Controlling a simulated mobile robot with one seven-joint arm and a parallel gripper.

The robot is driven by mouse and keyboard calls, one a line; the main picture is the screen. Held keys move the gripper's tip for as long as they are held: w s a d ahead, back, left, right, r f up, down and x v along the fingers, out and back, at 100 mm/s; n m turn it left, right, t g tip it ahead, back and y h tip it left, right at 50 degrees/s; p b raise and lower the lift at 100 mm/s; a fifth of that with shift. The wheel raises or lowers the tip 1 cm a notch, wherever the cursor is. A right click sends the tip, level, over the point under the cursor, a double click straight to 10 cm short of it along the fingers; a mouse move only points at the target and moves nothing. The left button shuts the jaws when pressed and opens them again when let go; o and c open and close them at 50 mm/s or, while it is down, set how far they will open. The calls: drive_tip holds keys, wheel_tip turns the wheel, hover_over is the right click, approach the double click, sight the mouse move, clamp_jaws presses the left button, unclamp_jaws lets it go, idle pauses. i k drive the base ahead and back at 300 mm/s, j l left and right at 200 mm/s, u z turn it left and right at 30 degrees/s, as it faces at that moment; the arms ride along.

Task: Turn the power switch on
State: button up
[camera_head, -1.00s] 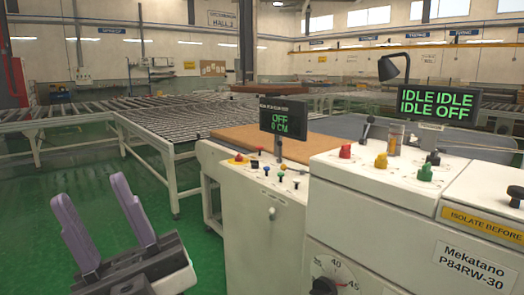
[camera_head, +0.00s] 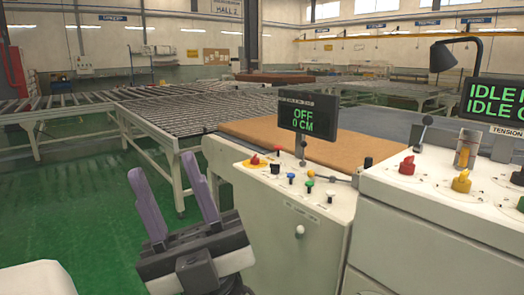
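A red-and-yellow rotary switch (camera_head: 254,161) sits at the left end of the near white control panel (camera_head: 235,152); it looks like the power switch, but I cannot read a label. The display (camera_head: 308,115) above this panel reads "OFF" and "0 CM" in green. My gripper (camera_head: 163,166) is at the lower left, with its two purple fingers apart, pointing up and empty. It is to the left of the panel in the picture and appears clear of the switch.
Small coloured knobs (camera_head: 308,183) and a black knob (camera_head: 275,167) are close to the rotary switch. A second white console (camera_head: 420,220) with red and yellow knobs stands at right. A roller conveyor (camera_head: 190,113) lies behind. Green floor (camera_head: 80,200) is open at left.

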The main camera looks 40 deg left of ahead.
sight(254, 160)
drive_tip(key=i+j, duration=0.15)
drive_tip(key=j, duration=0.35)
drive_tip(key=i+j+z, duration=0.1)
drive_tip(key=j, duration=0.4)
drive_tip(key=i+j, duration=0.1)
drive_tip(key=j, duration=0.4)
drive_tip(key=i+j+z, duration=0.1)
drive_tip(key=j, duration=0.4)
